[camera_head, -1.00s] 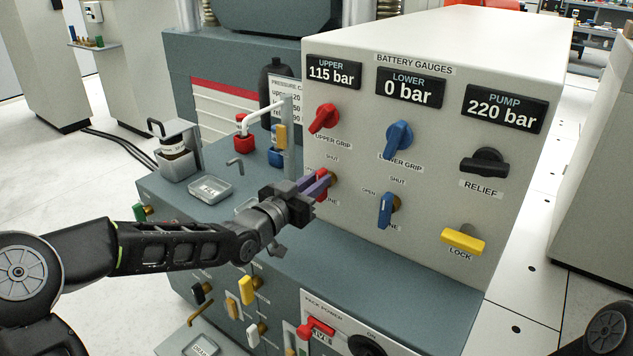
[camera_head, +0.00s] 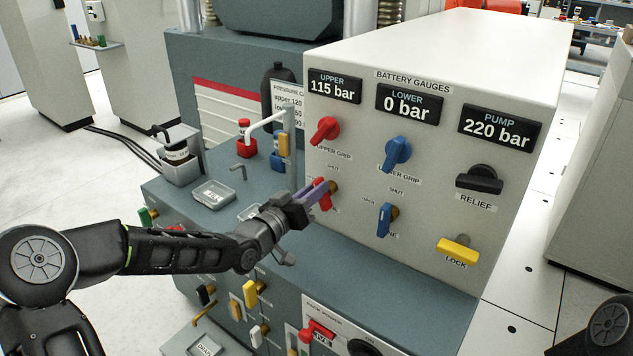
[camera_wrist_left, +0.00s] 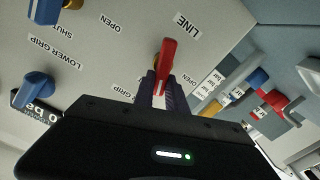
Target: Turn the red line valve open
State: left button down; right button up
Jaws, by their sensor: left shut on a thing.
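The red line valve (camera_wrist_left: 166,59) is a red lever handle on a brass stem, low on the left of the panel face. It also shows in the head view (camera_head: 325,200), partly hidden behind my fingers. My left gripper (camera_head: 321,192) is at this handle, its purple fingers on either side of it. In the left wrist view the fingers (camera_wrist_left: 161,90) are closed on the handle's lower end. The word LINE and an OPEN label are beside the handle. My right gripper is out of view; only part of my right arm shows at the lower right corner.
The red upper grip knob (camera_head: 325,130) is just above. The blue lower grip knob (camera_head: 396,152) and blue line lever (camera_head: 385,220) are to the right. A white hook-shaped pipe (camera_head: 268,120) stands left of the panel.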

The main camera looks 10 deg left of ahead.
pick_arm(q)
jog(key=n+p, duration=0.2)
jog(key=n, duration=0.2)
jog(key=f+n+p, duration=0.1)
jog(key=n+p, duration=0.1)
jog(key=n, duration=0.3)
jog(key=a+f+n+p, duration=0.1)
jog(key=n+p, duration=0.1)
jog(key=n, duration=0.2)
jog(key=shift+w+a+p, duration=0.1)
jog(key=shift+w+p, duration=0.1)
jog(key=shift+p, duration=0.15)
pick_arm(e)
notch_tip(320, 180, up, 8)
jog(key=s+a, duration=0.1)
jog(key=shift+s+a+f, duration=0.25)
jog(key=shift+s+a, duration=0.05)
pick_arm(q)
jog(key=shift+n, duration=0.3)
jog(key=c, duration=1.4)
grip_release()
jog(key=shift+o, duration=0.2)
jog(key=p+v, duration=0.1)
jog(key=v, duration=0.7)
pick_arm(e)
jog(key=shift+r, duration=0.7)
